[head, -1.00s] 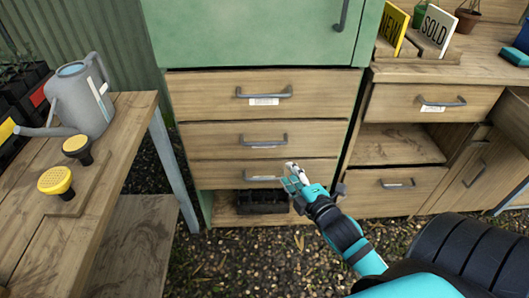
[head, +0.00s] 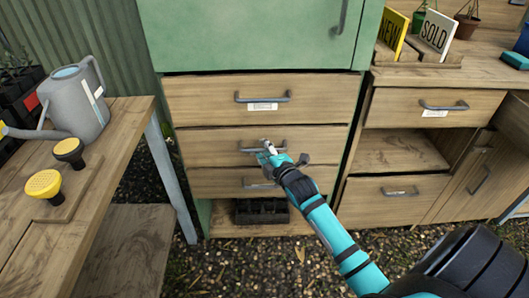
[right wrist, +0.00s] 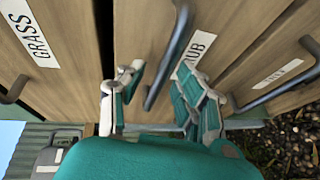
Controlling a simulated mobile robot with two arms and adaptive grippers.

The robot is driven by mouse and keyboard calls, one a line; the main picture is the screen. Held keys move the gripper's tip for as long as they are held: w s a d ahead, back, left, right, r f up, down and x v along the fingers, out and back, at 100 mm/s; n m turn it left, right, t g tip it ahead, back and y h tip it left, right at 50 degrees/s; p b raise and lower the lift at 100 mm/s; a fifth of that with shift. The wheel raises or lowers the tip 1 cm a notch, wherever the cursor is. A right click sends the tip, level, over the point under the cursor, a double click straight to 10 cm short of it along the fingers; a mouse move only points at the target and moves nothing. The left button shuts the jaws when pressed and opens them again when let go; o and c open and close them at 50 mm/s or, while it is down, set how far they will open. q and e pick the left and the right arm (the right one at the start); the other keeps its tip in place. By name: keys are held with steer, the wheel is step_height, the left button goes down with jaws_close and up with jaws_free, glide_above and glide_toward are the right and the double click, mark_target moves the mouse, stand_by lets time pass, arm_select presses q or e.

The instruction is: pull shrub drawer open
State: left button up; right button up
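The shrub drawer (head: 215,143) is the middle of three wooden drawers under the green cabinet, and it looks shut. Its grey bar handle (right wrist: 168,55) shows in the right wrist view beside a white label (right wrist: 197,48) whose visible letters end in "UB". My right gripper (head: 272,158) is in front of this drawer and hides part of its handle and label. In the right wrist view the gripper (right wrist: 158,100) is open, with the handle's end between its spread fingers. I cannot tell whether either finger touches it. My left gripper is out of view.
The grass drawer (head: 200,98) is above and another drawer (head: 215,184) below. A black tray (head: 262,212) stands on the bottom shelf. A bench with a watering can (head: 78,105) is at left; a workbench with drawers (head: 385,105) is at right.

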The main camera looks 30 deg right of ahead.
steer(key=shift+w, duration=0.25)
jaws_close()
stand_by(0.4)
